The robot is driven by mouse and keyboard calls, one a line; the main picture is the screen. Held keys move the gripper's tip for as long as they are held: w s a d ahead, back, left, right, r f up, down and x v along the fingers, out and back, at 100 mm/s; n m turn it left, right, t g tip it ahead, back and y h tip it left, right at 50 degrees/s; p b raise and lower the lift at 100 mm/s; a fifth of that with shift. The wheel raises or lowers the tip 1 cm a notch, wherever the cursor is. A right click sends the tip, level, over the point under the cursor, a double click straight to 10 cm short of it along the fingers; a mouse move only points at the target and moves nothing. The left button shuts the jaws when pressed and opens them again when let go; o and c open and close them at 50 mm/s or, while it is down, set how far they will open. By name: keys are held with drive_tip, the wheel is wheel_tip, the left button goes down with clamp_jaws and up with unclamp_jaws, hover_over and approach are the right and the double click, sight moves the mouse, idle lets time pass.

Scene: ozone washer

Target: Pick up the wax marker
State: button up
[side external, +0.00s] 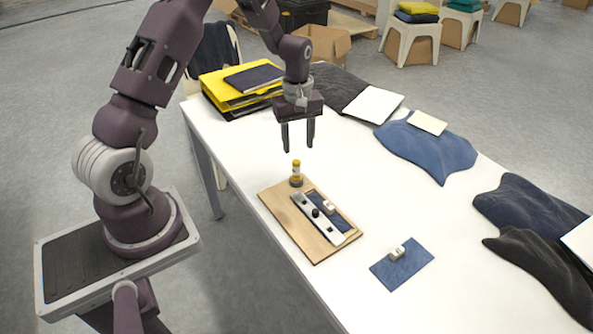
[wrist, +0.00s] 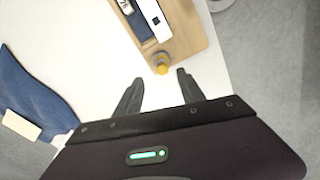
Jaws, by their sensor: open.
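The wax marker appears to be the small upright yellow piece with a dark base (side external: 296,173) at the far corner of a wooden board (side external: 281,222). In the wrist view its yellow top (wrist: 162,68) shows just beyond and between my fingertips. My gripper (side external: 298,147) is open and empty, pointing down above the table, a little above and beyond the marker. The open fingers also show in the wrist view (wrist: 161,78). Nothing lies between the fingers.
A blue swatch with a white piece (side external: 402,266) lies nearby. Yellow folders (side external: 235,90) and folded garments (side external: 425,147) lie on the white table (side external: 375,195).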

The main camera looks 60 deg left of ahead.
sight(296, 161)
drive_tip(key=f, duration=0.8)
drive_tip(key=shift+s+a+f, duration=0.1)
drive_tip(key=shift+a+f, duration=0.05)
drive_tip(key=shift+a, duration=0.1)
clamp_jaws()
